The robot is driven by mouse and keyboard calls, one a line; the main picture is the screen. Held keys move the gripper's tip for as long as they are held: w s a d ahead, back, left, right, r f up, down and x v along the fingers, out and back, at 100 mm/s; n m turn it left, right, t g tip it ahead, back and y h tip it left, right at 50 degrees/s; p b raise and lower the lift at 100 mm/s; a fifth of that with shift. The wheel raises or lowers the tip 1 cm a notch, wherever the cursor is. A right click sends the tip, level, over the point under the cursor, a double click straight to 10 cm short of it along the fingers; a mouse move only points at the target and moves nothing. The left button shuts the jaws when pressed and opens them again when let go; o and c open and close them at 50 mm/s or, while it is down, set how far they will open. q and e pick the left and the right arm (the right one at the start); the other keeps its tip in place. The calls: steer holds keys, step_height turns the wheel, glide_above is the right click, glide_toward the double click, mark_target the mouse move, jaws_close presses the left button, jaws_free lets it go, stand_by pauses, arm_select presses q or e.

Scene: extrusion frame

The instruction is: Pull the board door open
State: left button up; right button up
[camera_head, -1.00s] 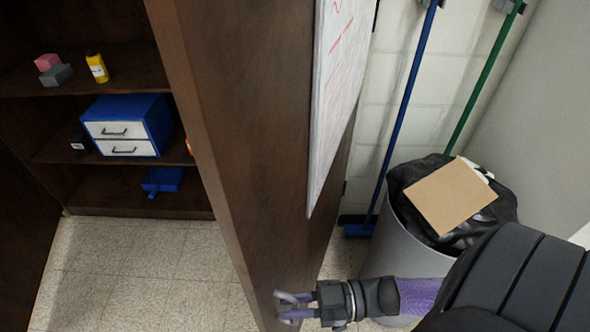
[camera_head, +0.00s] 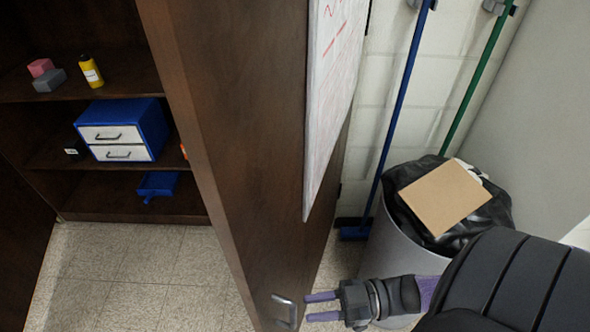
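The board door (camera_head: 245,150) is a dark brown wooden panel that stands swung open, with a whiteboard (camera_head: 333,95) with red writing on its face. A grey metal handle (camera_head: 284,311) sits low on the door. My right gripper (camera_head: 322,306) is just right of the handle, its two purple fingers apart with nothing between them. The fingertips point at the handle and look clear of it. My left gripper is not in view.
A bin (camera_head: 385,250) with a black bag and cardboard (camera_head: 444,198) stands right, beside blue and green broom handles. Tiled floor is clear at lower left.

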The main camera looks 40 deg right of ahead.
steer(key=v, duration=0.5)
steer(key=shift+s+d, duration=0.15)
steer(key=shift+d, duration=0.1)
step_height(320, 180, down, 21)
steer(key=s+d+m+g+h, duration=0.2)
steer(key=m+h, duration=0.5)
steer(key=h, duration=0.7)
steer(key=s+a+f+m+g, duration=0.1)
steer(key=s+a+f+g, duration=0.2)
steer(key=s, duration=0.3)
steer(key=s+a+f+g+h, duration=0.1)
steer(key=s+a+f+g, duration=0.2)
steer(key=s, duration=0.3)
steer(key=shift+s+a+f+m+g, duration=0.25)
steer(key=shift+a+f+m+g, duration=0.15)
steer(key=shift+a+g, duration=0.15)
